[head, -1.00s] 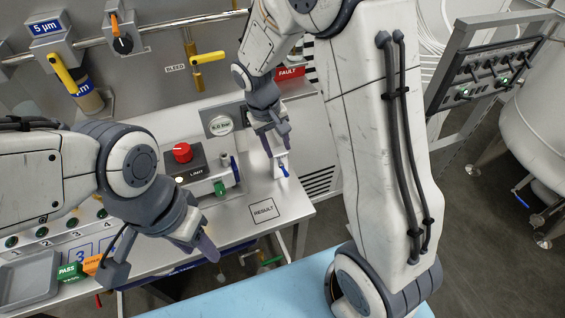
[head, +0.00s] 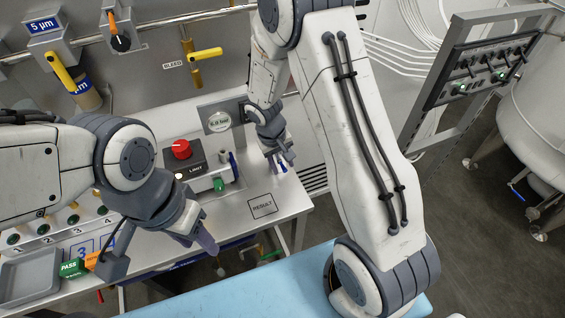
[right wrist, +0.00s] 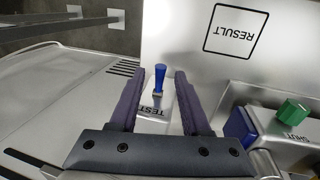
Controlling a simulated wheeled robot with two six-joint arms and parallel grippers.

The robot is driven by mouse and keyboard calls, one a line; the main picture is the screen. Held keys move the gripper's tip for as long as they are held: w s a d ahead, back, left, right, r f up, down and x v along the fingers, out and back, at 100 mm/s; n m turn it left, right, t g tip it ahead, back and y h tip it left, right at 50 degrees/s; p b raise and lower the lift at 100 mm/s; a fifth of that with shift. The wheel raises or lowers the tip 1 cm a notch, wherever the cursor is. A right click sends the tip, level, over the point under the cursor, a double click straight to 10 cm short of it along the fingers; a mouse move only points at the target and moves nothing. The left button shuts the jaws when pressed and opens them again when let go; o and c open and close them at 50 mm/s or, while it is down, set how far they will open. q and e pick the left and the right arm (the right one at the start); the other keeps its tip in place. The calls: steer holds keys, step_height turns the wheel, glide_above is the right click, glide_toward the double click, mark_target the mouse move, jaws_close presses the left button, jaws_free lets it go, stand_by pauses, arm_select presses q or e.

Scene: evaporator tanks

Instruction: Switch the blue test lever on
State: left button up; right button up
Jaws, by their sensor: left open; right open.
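The blue test lever (right wrist: 159,77) stands up from a small plate marked TEST (right wrist: 152,110) in the right wrist view. In the head view the blue lever (head: 283,168) is small and partly covered by my right gripper (head: 279,163). In the right wrist view my right gripper (right wrist: 158,75) is open, with one finger on each side of the lever. I see a gap on both sides, so it is not closed on it. My left gripper (head: 198,244) is open and empty over the front edge of the bench, away from the lever.
The RESULT square (head: 262,206) is a bare patch of bench. A box with a red knob (head: 181,149) and a green SHUT handle (right wrist: 293,112) stand beside the lever. A grey tray (head: 28,279) and green PASS block (head: 72,268) lie at left.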

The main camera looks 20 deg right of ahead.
jaws_close()
steer(key=g+p, duration=0.1)
steer(key=p, duration=0.1)
steer(key=r+g+p, duration=0.1)
steer(key=p, duration=0.2)
steer(key=shift+w+r, duration=0.1)
steer(key=shift+w, duration=0.2)
steer(key=shift+w+g+p, duration=0.15)
steer(key=shift+g+p, duration=0.15)
steer(key=shift+p, duration=0.15)
steer(key=shift+w+g, duration=0.2)
steer(key=shift+g, duration=0.7)
jaws_free()
steer(key=b+v, duration=0.3)
steer(key=v, duration=0.6)
steer(key=shift+w+a+r, duration=0.15)
steer(key=shift+r, duration=0.05)
steer(key=shift+a+r, duration=0.1)
steer(key=shift+r, duration=0.3)
